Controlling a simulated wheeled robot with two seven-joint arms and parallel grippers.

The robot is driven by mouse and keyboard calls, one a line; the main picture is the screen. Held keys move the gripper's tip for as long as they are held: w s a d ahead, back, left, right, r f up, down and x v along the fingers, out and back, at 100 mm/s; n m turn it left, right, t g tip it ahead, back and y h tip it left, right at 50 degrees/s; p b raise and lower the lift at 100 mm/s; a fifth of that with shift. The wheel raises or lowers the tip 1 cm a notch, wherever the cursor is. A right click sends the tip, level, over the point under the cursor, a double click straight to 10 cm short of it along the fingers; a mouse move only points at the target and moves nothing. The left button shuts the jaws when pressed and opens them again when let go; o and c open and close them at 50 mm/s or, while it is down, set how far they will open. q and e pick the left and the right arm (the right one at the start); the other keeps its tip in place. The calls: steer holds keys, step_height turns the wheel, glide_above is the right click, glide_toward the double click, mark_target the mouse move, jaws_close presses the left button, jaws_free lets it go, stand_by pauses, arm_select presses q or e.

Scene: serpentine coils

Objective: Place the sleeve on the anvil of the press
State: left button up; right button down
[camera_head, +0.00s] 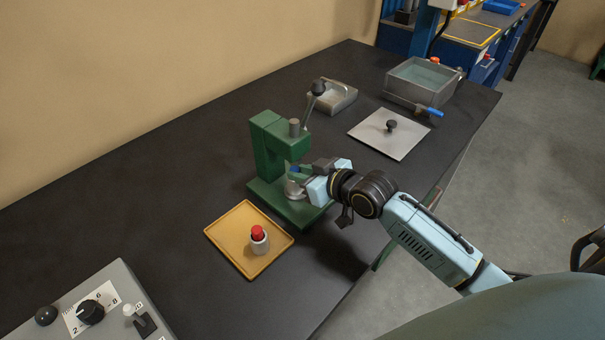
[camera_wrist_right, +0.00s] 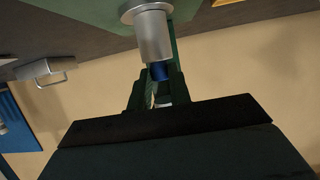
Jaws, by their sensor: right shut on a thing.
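The green press (camera_head: 268,146) stands on the dark bench, its lever tilted up to the right. My right gripper (camera_head: 302,178) reaches into the press from the right and is shut on the sleeve. My left gripper is out of view.
A yellow tray (camera_head: 220,233) in front of the press holds a grey cylinder with a red top (camera_head: 259,240). A control box (camera_head: 95,305) is at lower left. A plate with a black knob (camera_head: 389,135) and a metal basin (camera_head: 422,83) lie behind. The bench left of the press is clear.

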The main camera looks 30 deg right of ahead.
steer(key=c, duration=1)
jaws_free()
steer(key=shift+f, duration=0.15)
steer(key=p+v, duration=0.1)
steer(key=v, duration=1.1)
